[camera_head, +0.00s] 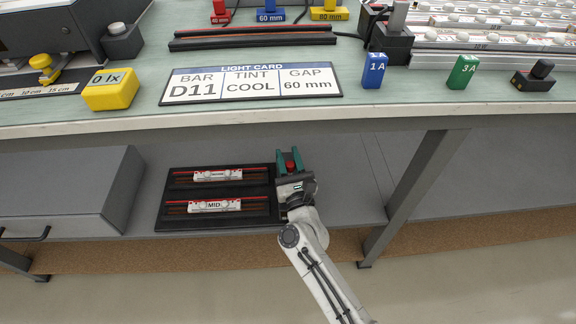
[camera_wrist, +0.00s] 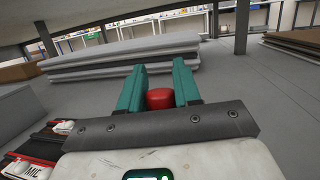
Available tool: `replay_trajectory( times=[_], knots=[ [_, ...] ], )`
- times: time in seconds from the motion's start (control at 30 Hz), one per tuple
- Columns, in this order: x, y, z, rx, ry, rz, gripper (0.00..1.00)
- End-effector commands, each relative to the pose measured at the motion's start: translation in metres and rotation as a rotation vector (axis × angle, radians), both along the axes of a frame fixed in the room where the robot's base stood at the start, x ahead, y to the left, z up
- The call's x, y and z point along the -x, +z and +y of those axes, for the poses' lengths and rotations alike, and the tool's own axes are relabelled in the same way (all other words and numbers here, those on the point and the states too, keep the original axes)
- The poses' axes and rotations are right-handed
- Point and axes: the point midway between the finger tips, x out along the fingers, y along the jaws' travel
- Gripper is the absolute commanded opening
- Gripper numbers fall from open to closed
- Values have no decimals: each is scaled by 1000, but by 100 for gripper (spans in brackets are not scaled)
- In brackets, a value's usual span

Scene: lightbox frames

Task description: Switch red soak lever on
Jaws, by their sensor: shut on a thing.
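The red lever knob (camera_head: 290,166) is on the lower shelf, at the right end of the black soak board (camera_head: 222,180). My gripper (camera_head: 289,158) has its green fingers around it. In the wrist view the rounded red knob (camera_wrist: 160,98) sits between the two green fingers of my gripper (camera_wrist: 159,85), which are shut on it. The lever's stem and base are hidden behind the gripper, so I cannot tell its tilt.
The board holds two labelled bars; the front bar (camera_head: 214,206) reads MID. A grey drawer box (camera_head: 75,190) stands left. The worktop edge (camera_head: 300,116) overhangs the shelf, and a table leg (camera_head: 425,175) stands right. Stacked pale sheets (camera_wrist: 120,55) lie beyond the knob.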

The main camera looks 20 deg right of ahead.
Motion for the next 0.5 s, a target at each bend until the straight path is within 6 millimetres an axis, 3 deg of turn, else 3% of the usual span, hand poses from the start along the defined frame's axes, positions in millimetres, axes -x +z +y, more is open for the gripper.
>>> replay_trajectory(
  times=[0.07,0.5],
  knots=[
    [2,-6,-2,7,-3,-25,0],
    [11,1,2,40,-3,-130,0]
  ],
)
